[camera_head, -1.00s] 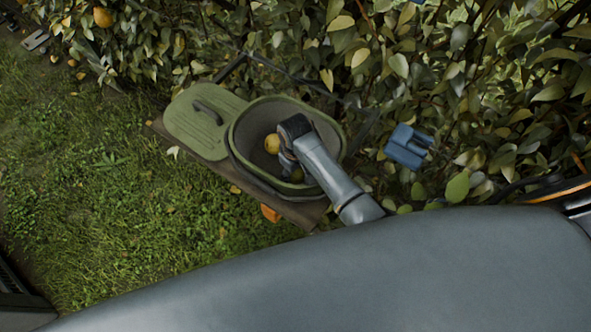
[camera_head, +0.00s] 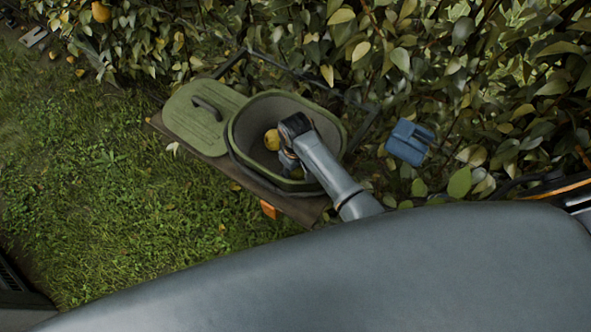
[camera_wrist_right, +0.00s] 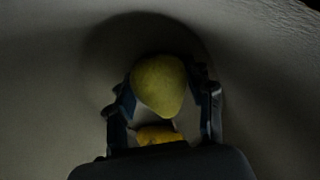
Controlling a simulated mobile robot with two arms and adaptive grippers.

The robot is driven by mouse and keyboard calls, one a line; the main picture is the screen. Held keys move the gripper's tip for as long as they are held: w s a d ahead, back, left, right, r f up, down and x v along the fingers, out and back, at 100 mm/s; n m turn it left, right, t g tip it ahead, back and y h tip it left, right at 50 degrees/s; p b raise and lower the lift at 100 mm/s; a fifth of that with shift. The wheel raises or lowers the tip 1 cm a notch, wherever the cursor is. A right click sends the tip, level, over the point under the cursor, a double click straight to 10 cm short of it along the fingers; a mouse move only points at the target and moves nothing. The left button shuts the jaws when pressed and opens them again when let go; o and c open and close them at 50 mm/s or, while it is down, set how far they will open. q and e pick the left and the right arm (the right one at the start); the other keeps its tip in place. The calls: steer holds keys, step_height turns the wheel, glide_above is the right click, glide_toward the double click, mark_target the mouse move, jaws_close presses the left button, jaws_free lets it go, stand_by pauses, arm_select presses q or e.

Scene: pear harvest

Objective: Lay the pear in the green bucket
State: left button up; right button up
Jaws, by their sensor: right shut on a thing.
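The green bucket (camera_head: 238,141) stands open on a wooden board, and its grey inside fills the right wrist view (camera_wrist_right: 50,100). My right arm reaches into it from the lower right, with the right gripper (camera_head: 287,162) low inside. In the right wrist view, a yellow-green pear (camera_wrist_right: 158,85) sits between the two fingers of the gripper (camera_wrist_right: 164,98), which is shut on it. A second yellow fruit (camera_wrist_right: 158,135) shows partly below it, cut off by my gripper body. In the head view one yellow pear (camera_head: 272,139) shows beside the gripper. My left gripper is not in view.
The green lid (camera_head: 195,125) with a dark handle lies on the board (camera_head: 300,208), left of the bucket. A leafy hedge (camera_head: 450,80) is close behind and to the right. A blue object (camera_head: 409,142) is right of the bucket. Grass lies open at left.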

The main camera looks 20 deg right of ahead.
steer(key=shift+f, duration=0.4)
steer(key=o, duration=1.3)
step_height(320, 180, up, 12)
